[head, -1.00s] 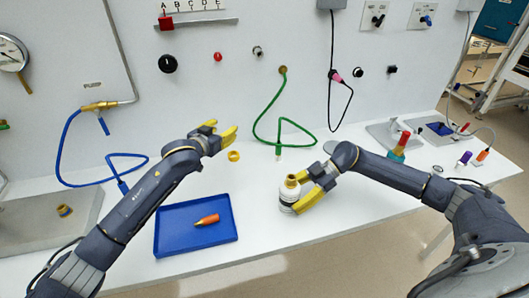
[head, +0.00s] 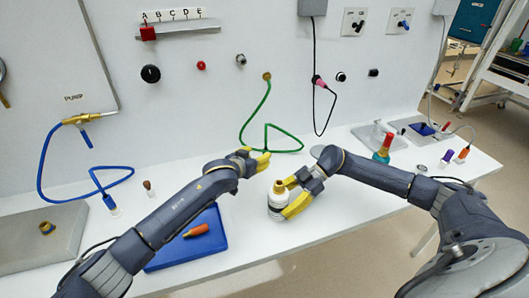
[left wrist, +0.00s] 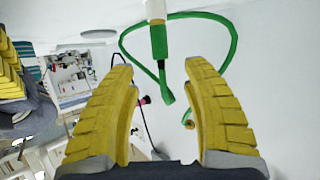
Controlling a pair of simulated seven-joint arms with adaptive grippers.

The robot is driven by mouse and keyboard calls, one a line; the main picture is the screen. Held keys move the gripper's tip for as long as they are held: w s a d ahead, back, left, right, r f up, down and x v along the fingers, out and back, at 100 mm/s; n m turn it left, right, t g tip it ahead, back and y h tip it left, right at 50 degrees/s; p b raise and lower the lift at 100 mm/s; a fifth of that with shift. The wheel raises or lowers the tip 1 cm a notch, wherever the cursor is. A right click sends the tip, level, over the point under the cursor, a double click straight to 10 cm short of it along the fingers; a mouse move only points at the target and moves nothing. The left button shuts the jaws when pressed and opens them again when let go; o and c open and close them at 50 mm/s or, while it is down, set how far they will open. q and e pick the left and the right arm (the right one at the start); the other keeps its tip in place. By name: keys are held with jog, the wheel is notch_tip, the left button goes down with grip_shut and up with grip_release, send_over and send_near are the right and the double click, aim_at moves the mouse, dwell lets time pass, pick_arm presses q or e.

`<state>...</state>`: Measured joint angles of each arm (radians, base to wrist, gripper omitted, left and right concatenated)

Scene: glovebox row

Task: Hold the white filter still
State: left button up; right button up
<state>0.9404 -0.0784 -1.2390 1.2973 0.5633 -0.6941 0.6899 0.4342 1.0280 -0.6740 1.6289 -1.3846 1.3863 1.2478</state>
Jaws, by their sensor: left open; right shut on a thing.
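The white filter (head: 277,207) is a squat white cylinder with a dark band and a brass-yellow top. It stands upright on or just above the white bench; I cannot tell which. My right gripper (head: 287,198) is shut on it from the right side. My left gripper (head: 258,158) is open and empty, above and behind the filter. The green hose (head: 268,112) hangs from a wall port to the bench. In the left wrist view the green hose (left wrist: 160,42), with its white end piece (left wrist: 155,9), lies beyond my open left fingers.
A blue tray (head: 213,258) with an orange-tipped piece (head: 196,231) lies front left, partly under my left arm. A blue hose (head: 43,170) and a grey plate (head: 30,262) are at left. Small coloured parts stand at right. Bench (head: 330,222) in front of the filter is clear.

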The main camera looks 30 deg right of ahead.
aim_at(264, 151)
pick_arm(q)
jog(key=shift+x, duration=3.95)
jog(key=shift+w, duration=0.15)
jog(key=shift+c, duration=0.3)
jog(key=shift+r, duration=0.1)
grip_shut()
